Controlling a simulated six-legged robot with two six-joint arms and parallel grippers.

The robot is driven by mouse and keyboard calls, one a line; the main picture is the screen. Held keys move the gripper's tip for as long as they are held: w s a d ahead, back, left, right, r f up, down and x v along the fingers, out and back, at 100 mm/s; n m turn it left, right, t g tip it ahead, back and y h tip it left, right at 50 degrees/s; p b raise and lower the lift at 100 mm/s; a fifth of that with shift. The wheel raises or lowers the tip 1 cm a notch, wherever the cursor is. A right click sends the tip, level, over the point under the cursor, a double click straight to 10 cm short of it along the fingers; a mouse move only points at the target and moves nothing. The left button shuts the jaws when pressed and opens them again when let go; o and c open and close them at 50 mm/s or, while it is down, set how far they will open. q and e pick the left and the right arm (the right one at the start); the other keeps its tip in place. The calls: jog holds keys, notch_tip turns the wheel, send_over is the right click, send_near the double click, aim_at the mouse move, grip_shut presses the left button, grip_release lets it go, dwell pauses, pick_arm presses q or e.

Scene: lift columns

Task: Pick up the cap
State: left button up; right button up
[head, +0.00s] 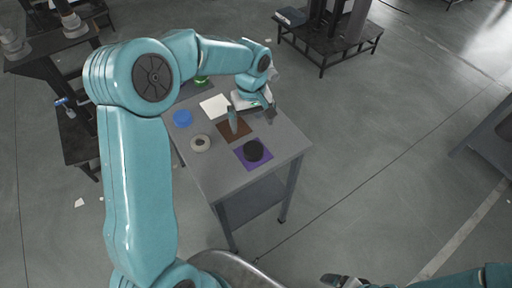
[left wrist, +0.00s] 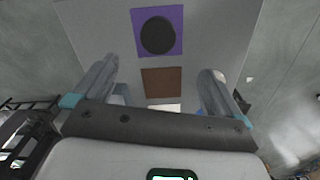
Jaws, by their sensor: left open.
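A black round piece (head: 253,151), which may be the cap, lies on a purple square (head: 241,158) near the table's front right. It also shows in the left wrist view (left wrist: 158,35), ahead of the fingertips. A blue disc (head: 182,118) and a beige-grey round piece with a dark centre (head: 200,144) lie on the left side; I cannot tell for sure which is the cap. My left gripper (head: 252,116) is open and empty above the table, around the brown square (head: 238,133). My right gripper (head: 343,281) is at the bottom edge, its jaws unclear.
The small grey table (head: 285,146) has a white square (head: 214,106) at its back and a green item (head: 201,82) behind that, partly hidden by my left arm. Dark workbenches stand at the far left and back. The floor right of the table is clear.

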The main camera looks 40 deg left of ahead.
pick_arm(q)
send_over(253, 149)
jog(key=f, duration=0.4)
jog(key=s+f, duration=0.1)
jog(key=f, duration=0.1)
jog(key=shift+f+p, duration=0.3)
jog(key=shift+p, duration=0.05)
jog(key=shift+w+f, duration=0.15)
jog(key=shift+f, duration=0.2)
jog(key=shift+w+f, duration=0.15)
jog(key=shift+f, duration=0.2)
jog(key=f+p, duration=0.2)
jog(key=f, duration=0.2)
jog(key=shift+w+f, duration=0.3)
jog(key=shift+f, duration=0.1)
jog(key=shift+c, duration=0.4)
jog(key=shift+r, duration=0.15)
jog(key=c, duration=1.1)
